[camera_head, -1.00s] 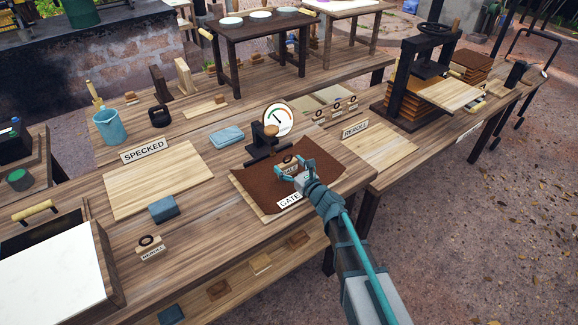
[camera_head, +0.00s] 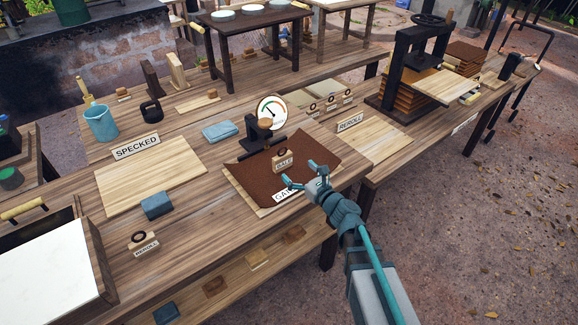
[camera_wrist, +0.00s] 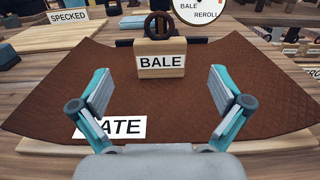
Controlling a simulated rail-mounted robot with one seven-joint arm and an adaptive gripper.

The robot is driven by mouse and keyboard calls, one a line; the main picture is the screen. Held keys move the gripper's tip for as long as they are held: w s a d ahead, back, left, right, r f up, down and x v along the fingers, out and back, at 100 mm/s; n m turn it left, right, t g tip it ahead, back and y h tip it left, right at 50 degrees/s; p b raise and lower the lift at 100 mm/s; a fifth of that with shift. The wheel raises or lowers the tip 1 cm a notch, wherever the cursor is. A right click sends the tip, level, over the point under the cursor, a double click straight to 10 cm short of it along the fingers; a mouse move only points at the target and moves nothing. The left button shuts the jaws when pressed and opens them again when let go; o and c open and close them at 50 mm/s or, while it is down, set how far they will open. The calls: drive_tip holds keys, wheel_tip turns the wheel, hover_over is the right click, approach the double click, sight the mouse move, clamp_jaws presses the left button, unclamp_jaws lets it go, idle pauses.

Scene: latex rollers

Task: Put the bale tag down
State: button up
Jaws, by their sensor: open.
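The bale tag (camera_head: 283,160) is a small wooden block with a dark ring on top and a "BALE" label. It stands upright on the brown sheet (camera_head: 258,184) over the board labelled "GATE". In the wrist view the tag (camera_wrist: 161,58) is ahead of my gripper, with its label facing me. My gripper (camera_head: 301,175) is open and empty, and its fingertips are apart from the tag on the near side. The wrist view shows the two spread fingers (camera_wrist: 161,95) with only brown sheet between them. Part of the GATE label is hidden behind my gripper.
A gauge (camera_head: 271,112) on a dark stand is behind the sheet. A REROLL tag (camera_head: 145,243) stands at the front left, near a folded blue cloth (camera_head: 157,205). The SPECKED board (camera_head: 150,178) is bare. A press (camera_head: 414,75) stands at the right.

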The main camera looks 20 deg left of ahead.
drive_tip(key=v, duration=0.4)
drive_tip(key=shift+b, duration=0.35)
